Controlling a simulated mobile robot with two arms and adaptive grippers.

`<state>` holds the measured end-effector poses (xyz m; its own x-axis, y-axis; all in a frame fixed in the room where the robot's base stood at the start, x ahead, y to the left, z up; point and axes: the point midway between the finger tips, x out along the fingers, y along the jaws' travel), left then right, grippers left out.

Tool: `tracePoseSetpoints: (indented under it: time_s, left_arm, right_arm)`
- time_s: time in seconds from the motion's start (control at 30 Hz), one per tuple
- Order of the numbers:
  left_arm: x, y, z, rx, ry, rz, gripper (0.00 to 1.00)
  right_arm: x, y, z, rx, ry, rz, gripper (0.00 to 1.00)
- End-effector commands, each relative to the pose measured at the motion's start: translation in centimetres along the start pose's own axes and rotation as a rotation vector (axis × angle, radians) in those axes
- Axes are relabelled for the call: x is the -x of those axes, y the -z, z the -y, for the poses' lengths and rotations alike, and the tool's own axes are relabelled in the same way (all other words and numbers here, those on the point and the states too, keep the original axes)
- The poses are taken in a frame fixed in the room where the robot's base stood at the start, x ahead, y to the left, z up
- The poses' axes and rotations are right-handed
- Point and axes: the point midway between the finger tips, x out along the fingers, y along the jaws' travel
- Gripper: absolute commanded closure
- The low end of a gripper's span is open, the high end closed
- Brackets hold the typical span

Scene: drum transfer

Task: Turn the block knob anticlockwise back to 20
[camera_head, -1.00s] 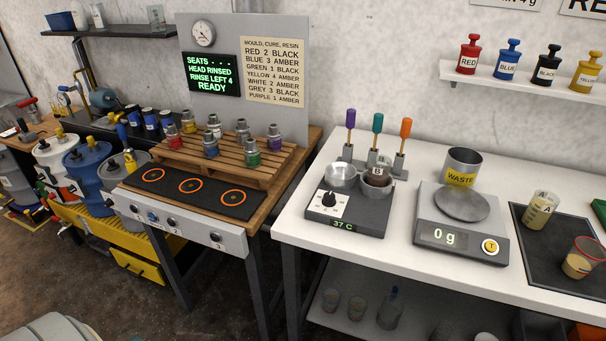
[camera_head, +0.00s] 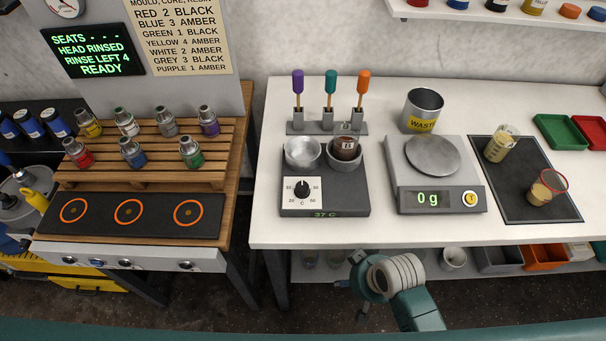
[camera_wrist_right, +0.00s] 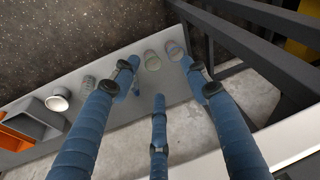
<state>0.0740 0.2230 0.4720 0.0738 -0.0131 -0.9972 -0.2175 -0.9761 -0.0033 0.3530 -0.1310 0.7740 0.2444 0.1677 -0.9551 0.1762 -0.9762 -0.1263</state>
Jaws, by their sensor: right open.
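The block knob (camera_head: 302,188) is a black dial on a white scale plate at the front left of the dark heating block (camera_head: 350,205). Its marks are tiny; the pointer seems to point roughly upward, though I cannot read it surely. My left gripper is not in view.
A metal dish (camera_head: 303,152) and a brown jar (camera_head: 346,147) sit on the block. Upright tools in a rack (camera_head: 328,128) stand behind. The scale (camera_head: 437,200) reading 0 g is to the right. The white table's front edge (camera_head: 380,233) lies between gripper and knob.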

Motion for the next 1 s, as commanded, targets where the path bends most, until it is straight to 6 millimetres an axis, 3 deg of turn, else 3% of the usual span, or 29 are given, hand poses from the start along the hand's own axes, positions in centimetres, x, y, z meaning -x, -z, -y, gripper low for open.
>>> tracePoseSetpoints:
  time_s: [0.03, 0.1, 0.37, 0.67, 1.0]
  left_arm:
    - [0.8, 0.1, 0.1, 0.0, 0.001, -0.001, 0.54]
    - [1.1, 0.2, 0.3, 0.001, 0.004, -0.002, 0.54]
    - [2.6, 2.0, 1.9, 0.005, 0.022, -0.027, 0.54]
    - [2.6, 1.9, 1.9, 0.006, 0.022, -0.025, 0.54]
    - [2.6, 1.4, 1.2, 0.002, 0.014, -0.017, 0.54]
  right_arm:
    - [2.4, 1.0, 0.6, 0.005, 0.008, -0.012, 0.54]
    - [4.8, 1.7, 1.3, 0.011, 0.018, -0.019, 0.54]
    - [12.5, 3.8, 3.7, 0.037, 0.055, -0.045, 0.54]
    - [12.7, 8.2, 8.8, 0.077, 0.156, -0.013, 0.54]
    - [13.4, 15.5, 14.7, 0.153, 0.206, 0.096, 0.54]
